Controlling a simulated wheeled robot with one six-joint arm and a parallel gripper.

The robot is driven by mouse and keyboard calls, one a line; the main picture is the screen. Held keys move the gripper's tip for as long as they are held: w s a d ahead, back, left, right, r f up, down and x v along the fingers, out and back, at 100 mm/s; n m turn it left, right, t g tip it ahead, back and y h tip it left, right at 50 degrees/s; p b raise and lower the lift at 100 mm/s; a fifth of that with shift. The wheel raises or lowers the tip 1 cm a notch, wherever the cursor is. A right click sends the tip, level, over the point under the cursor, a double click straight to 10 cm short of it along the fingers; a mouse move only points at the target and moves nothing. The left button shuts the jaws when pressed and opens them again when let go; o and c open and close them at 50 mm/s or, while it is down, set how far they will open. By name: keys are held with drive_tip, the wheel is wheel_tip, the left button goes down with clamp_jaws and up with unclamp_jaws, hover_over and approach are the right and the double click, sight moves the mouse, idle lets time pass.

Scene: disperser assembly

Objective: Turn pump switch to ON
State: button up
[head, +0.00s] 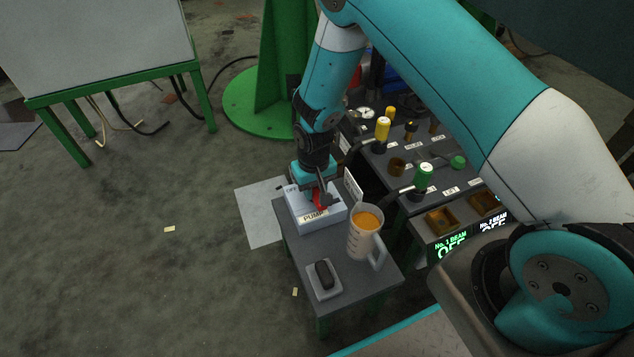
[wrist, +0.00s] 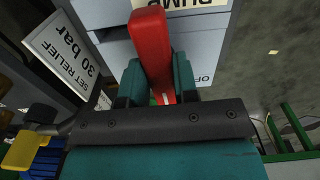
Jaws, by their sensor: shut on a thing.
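The pump switch box (head: 305,224) is a pale block labelled PUMP on the small dark side table (head: 345,280). The box fills the upper middle of the wrist view (wrist: 108,55). Its red switch lever (head: 320,206) stands between my jaws and also shows large in the wrist view (wrist: 151,42). My gripper (head: 324,196) comes down over the box and is shut on the lever; in the wrist view the teal fingers (wrist: 160,78) lie on both sides of it. The OFF marking shows at the box's left end. The ON marking and the lever's base are hidden.
A measuring jug (head: 361,243) of orange liquid stands close to the box's right. A black object on a pale tray (head: 324,281) lies nearer the front. A SET RELIEF 30 bar sign (wrist: 62,52) stands beside the box. The control console (head: 398,206) with levers is behind right.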

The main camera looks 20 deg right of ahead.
drive_tip(key=shift+w+a+r+m, duration=0.1)
drive_tip(key=shift+w+m, duration=0.15)
drive_tip(key=shift+m, duration=0.15)
drive_tip(key=o, duration=0.7)
drive_tip(key=shift+o, duration=1.1)
drive_tip(key=shift+s, duration=0.1)
wheel_tip(320, 180, up, 17)
drive_tip(key=p, duration=0.6)
drive_tip(key=shift+r, duration=0.15)
